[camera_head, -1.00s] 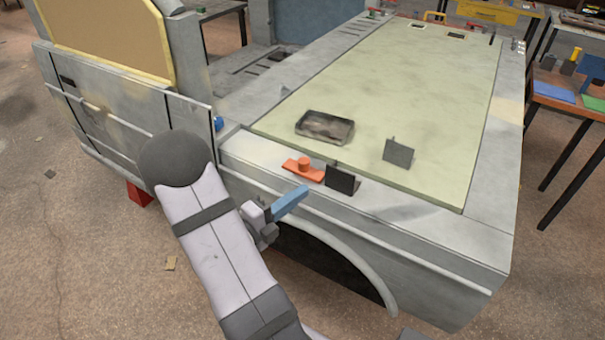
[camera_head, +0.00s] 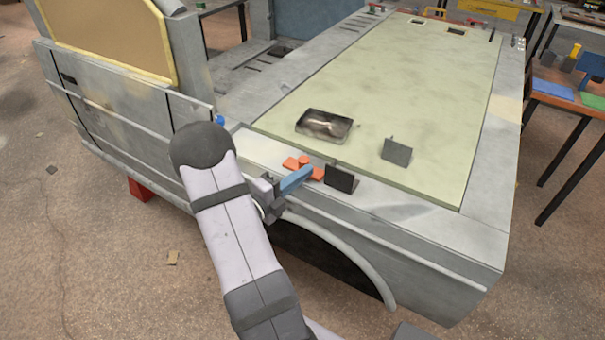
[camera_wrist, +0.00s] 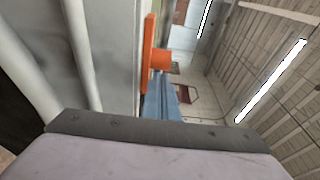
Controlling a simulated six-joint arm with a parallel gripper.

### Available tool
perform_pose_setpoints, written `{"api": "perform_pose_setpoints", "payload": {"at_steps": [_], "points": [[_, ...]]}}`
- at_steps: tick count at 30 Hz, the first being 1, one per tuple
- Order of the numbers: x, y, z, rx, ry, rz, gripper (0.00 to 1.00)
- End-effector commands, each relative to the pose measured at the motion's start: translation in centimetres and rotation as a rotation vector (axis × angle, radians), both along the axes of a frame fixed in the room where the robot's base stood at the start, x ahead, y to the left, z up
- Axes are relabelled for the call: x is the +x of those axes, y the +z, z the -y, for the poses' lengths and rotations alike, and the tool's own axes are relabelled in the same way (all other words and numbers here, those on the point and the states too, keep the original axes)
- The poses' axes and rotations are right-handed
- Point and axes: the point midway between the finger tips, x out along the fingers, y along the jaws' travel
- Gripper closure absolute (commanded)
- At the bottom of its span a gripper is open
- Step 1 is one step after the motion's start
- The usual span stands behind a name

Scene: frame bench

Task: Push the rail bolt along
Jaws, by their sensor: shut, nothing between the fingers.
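The rail bolt is an orange flat bar with a round knob (camera_head: 304,161), on the near grey rim of the bench frame. It also shows in the wrist view as an orange bar and knob (camera_wrist: 160,56), just beyond my fingers. My gripper (camera_head: 309,170) has blue fingers that are shut and empty. The fingers overlap the near part of the orange bolt in the head view. Their tips (camera_wrist: 158,82) sit close below the knob in the wrist view. I cannot tell whether they touch it.
A dark upright plate (camera_head: 341,178) stands just right of the bolt. Another grey plate (camera_head: 396,151) and a dark shallow tray (camera_head: 323,125) sit on the pale green panel (camera_head: 400,90). The panel's middle is clear. A wheel arch opens below the rim.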

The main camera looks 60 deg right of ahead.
Motion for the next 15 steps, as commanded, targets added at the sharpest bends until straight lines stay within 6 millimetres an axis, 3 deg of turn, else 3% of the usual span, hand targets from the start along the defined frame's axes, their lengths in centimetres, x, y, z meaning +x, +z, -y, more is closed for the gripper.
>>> {"api": "perform_pose_setpoints", "payload": {"at_steps": [5, 15], "points": [[0.2, 0.0, 0.0, 0.0, 0.001, 0.0, 1.0], [4.5, 0.0, 0.0, 0.0, 0.003, 0.001, 1.0]]}}
